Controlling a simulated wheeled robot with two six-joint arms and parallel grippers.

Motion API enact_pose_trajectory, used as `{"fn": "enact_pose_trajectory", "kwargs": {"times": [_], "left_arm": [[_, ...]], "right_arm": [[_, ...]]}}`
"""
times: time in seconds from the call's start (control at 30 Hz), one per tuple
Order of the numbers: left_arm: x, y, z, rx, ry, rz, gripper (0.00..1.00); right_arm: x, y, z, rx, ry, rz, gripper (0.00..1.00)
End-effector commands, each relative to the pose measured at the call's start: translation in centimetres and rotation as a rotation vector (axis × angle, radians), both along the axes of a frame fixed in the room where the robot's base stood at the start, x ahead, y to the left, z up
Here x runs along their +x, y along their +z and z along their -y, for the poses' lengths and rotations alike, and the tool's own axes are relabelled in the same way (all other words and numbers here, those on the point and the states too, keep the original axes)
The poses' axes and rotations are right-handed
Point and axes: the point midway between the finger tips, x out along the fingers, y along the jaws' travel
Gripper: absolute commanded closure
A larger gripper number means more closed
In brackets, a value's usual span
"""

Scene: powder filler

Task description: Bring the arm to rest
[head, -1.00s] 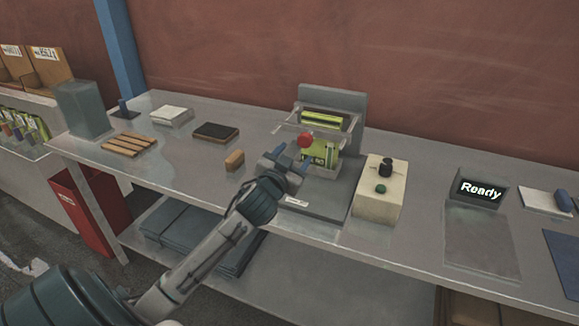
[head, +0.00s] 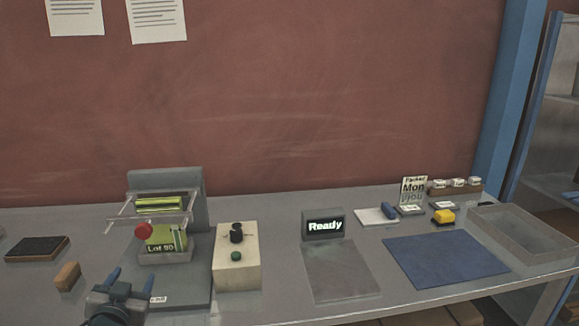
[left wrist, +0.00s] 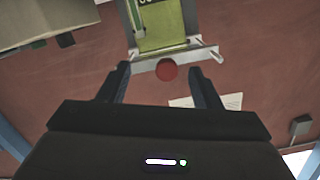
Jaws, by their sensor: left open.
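My left gripper (head: 128,280) is at the lower left of the head view, in front of the powder filler (head: 165,183). Its two blue-grey fingers are apart with nothing between them, and they also show spread in the left wrist view (left wrist: 166,85). The filler has a clear guard with a red knob (head: 143,231), and a green packet marked "Lot" (head: 166,240) stands in it. The red knob also shows in the left wrist view (left wrist: 167,70), beyond the fingertips. My right gripper is not in view.
A control box (head: 237,258) with a black dial and green button stands right of the filler. Further right are a "Ready" display (head: 324,226), a blue mat (head: 445,258) and a clear tray (head: 525,236). A wooden block (head: 67,276) and dark pad (head: 37,248) lie left.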

Motion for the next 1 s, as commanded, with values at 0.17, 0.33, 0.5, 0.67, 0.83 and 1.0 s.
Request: {"fn": "enact_pose_trajectory", "kwargs": {"times": [0.17, 0.33, 0.5, 0.67, 0.83, 1.0], "left_arm": [[-7.2, -10.3, 3.1, -0.094, 0.036, -0.332, 0.42], [-15.1, -17.0, 6.2, -0.16, 0.037, -0.628, 0.42], [-21.1, -20.3, 8.6, -0.206, 0.021, -0.831, 0.42], [-26.0, -22.1, 10.5, -0.244, -0.002, -0.987, 0.42], [-29.2, -24.0, 11.9, -0.272, -0.025, -1.106, 0.42], [-27.9, -28.5, 11.4, -0.274, -0.016, -1.117, 0.42]], "right_arm": [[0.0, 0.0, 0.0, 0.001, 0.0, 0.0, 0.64], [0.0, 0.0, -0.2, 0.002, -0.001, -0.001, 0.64], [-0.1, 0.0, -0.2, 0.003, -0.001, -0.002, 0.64], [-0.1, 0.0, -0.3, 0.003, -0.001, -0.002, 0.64], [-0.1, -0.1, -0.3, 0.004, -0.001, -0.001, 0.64], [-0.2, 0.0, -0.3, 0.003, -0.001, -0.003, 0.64]]}}
